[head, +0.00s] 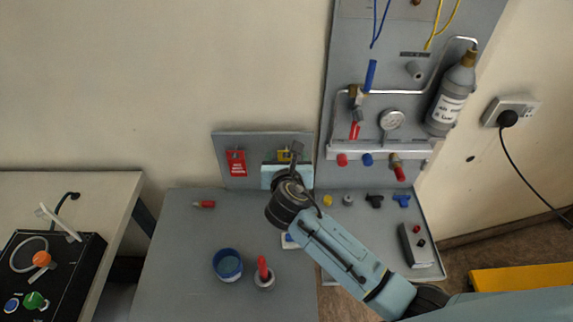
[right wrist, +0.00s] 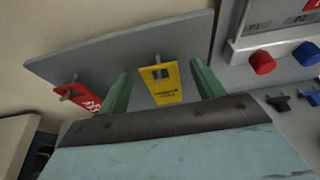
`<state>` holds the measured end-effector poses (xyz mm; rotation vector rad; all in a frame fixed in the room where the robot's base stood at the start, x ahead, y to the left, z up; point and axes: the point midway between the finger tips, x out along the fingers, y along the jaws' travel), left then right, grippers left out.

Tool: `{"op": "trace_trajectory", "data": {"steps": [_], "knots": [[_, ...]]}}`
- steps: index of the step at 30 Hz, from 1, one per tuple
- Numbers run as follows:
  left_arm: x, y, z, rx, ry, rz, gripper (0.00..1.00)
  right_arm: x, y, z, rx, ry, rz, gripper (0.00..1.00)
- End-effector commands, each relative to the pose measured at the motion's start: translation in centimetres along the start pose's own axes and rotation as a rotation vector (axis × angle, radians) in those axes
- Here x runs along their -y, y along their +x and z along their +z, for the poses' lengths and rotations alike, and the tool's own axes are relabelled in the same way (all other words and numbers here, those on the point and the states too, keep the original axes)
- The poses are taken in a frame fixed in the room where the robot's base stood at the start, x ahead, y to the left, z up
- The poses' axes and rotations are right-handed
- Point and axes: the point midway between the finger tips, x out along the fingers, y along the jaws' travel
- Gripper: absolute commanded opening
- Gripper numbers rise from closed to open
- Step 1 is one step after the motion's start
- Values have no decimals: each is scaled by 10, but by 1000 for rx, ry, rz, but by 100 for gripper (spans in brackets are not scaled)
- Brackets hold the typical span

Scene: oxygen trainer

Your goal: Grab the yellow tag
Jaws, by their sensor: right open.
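The yellow tag (right wrist: 161,84) hangs on a peg of the small grey upright board (right wrist: 120,55). Whether the tag lies fully between the fingertips in depth I cannot tell. A red tag (head: 236,163) hangs on the same board to the left. My left gripper is not in view.
The grey table holds a blue cup (head: 228,265), a red-handled item in a grey holder (head: 264,274) and small fittings at the right. A tall panel (head: 343,75) with gauge (head: 391,120) and grey bottle (head: 451,95) stands right of the tag board.

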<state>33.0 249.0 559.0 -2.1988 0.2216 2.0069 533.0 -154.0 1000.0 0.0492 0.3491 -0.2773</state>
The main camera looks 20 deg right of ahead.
Motion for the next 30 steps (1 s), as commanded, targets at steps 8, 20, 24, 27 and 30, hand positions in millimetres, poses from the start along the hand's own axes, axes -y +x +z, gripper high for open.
{"op": "trace_trajectory", "data": {"steps": [8, 20, 24, 27, 30], "knots": [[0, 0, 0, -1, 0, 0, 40, 0, 0, 0, 0, 0, 0, 56], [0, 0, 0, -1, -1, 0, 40, 0, 0, 0, 1, 0, 0, 20], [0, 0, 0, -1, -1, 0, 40, 0, -1, 2, 1, 0, 0, 20], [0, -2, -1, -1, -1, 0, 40, 0, -2, 6, 3, -1, 1, 20], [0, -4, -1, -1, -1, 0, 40, 0, -5, 16, 4, 1, 1, 20]]}}
